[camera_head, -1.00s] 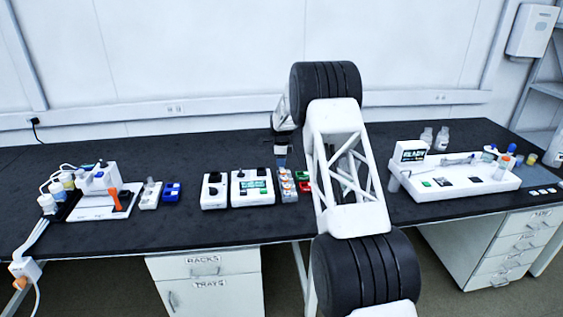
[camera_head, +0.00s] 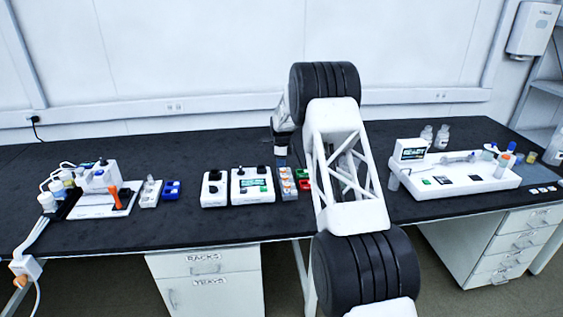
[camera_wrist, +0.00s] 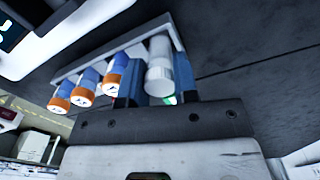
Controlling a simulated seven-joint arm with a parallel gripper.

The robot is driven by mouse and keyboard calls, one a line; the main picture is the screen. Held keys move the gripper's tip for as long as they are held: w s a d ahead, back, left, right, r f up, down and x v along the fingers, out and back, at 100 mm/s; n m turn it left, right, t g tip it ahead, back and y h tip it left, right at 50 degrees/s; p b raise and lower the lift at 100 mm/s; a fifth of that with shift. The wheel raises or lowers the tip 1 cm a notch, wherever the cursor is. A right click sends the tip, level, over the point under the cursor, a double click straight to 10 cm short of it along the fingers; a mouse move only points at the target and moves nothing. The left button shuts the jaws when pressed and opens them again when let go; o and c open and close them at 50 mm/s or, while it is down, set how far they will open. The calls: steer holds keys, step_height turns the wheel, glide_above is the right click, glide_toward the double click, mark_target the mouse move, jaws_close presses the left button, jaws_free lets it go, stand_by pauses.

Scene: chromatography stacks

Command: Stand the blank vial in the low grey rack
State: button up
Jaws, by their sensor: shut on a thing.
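The blank vial (camera_wrist: 159,68) is clear and pale, with no coloured cap or label that I can see. In the wrist view it sits between the two fingers of my gripper (camera_wrist: 160,88), which is shut on it. A narrow grey rack (camera_wrist: 176,35) lies just beyond, with several orange-capped, blue-labelled vials (camera_wrist: 84,92) in a row to the left of the blank vial. I cannot tell whether the blank vial's foot is in the rack or above it. In the head view my gripper (camera_head: 282,152) is over the rack (camera_head: 289,194), partly hidden by my arm.
White boxes with displays (camera_head: 253,187) stand just left of the rack. Red and green blocks (camera_head: 303,180) are close on its right. A white tray station (camera_head: 462,182) stands farther right. The dark bench (camera_head: 110,240) is clear along the front left.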

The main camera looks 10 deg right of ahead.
steer(key=shift+f, duration=0.65)
stand_by(0.4)
steer(key=o, duration=1)
steer(key=shift+r, duration=3.95)
steer(key=shift+r, duration=0.1)
